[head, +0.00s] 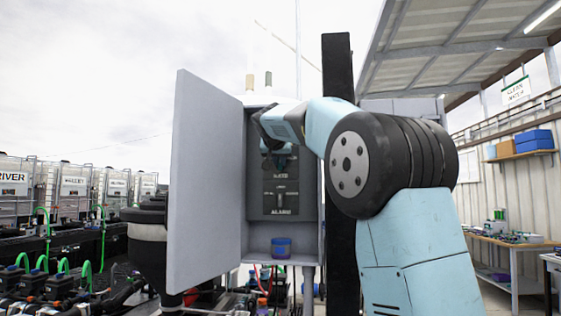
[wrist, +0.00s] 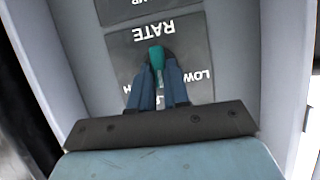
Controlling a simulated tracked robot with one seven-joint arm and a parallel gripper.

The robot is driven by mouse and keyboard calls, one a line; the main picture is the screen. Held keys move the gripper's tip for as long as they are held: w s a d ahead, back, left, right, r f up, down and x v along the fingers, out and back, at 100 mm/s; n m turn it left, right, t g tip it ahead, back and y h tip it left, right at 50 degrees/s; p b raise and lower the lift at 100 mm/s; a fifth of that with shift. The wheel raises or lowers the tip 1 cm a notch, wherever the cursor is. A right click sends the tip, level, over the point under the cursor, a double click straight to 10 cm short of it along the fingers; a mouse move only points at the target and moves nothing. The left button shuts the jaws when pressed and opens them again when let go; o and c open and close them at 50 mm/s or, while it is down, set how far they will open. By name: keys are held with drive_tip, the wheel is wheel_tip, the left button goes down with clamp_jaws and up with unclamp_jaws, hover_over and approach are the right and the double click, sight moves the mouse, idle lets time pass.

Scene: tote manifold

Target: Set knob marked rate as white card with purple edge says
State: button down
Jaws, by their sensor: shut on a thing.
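The knob marked rate (wrist: 156,54) is a teal handle on a dark plate, which the wrist view shows upside down. My gripper (wrist: 161,72) is shut on this knob, with one dark blue finger on each side. The word LOW shows to the right of the fingers in that view, and part of another word shows at the left, mostly hidden. The knob's exact pointing is hard to tell behind the fingers. In the head view my gripper (head: 279,160) is inside the open grey cabinet, in front of the rate plate. I see no white card with a purple edge in either view.
The cabinet door (head: 205,180) stands open on the left. A plate marked ALARM (head: 281,211) sits below the rate plate. A blue cup (head: 281,248) stands on the cabinet floor. A dark post (head: 341,230) rises just right of the cabinet.

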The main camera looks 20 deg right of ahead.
drive_tip(key=n+h, duration=0.2)
drive_tip(key=n, duration=0.1)
drive_tip(key=n+h, duration=0.1)
drive_tip(key=n, duration=0.2)
drive_tip(key=a+f+n+h, duration=0.1)
drive_tip(key=n+h, duration=0.1)
drive_tip(key=shift+w+f+n+g+h, duration=0.1)
drive_tip(key=shift+w+n+g+h, duration=0.2)
drive_tip(key=shift+w+n+g, duration=0.1)
idle(0.7)
drive_tip(key=c, duration=1.1)
unclamp_jaws()
drive_tip(key=shift+s, duration=0.1)
drive_tip(key=shift+a, duration=0.1)
drive_tip(key=v, duration=1.3)
drive_tip(key=shift+s+a, duration=0.2)
drive_tip(key=shift+a, duration=0.05)
